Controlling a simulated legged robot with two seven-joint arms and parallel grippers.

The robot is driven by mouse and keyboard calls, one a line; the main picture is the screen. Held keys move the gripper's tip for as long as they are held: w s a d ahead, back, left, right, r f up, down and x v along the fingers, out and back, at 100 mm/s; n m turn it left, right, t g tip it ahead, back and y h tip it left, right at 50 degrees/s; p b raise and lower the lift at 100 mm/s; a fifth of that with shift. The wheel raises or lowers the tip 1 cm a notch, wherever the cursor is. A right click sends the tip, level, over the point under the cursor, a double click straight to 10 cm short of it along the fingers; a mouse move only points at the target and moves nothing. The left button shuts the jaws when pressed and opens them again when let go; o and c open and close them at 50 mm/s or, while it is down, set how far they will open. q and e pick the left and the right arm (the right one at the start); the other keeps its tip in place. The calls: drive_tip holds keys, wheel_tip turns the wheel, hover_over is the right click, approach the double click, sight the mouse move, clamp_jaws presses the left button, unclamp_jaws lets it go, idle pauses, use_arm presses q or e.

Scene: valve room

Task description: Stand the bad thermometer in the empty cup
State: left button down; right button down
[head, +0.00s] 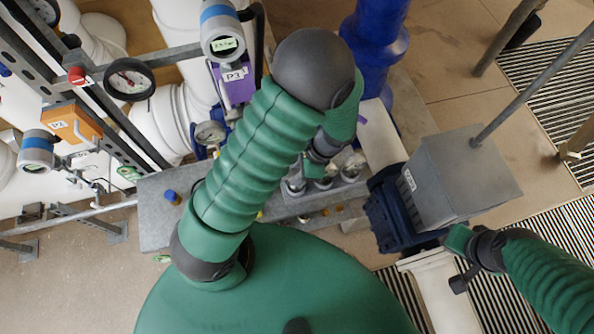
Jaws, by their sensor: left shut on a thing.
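My left arm arches over the grey bench, and its gripper (322,152) points down at the row of metal cups. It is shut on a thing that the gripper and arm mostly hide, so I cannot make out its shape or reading. One cup (295,187) shows below left of the gripper, and another (352,170) shows to its right. A third, between them, is partly covered. I cannot tell which cup is empty. My right gripper (462,262) is at the lower right, beside the grey box, and its finger opening is unclear.
The grey bench (155,215) carries a small blue-capped item (171,196). A grey box on a blue valve body (455,180) stands to the right. A blue pipe (375,45) rises behind.

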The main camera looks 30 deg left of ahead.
use_arm(q)
drive_tip(key=c, duration=1)
unclamp_jaws()
drive_tip(key=shift+c, duration=0.2)
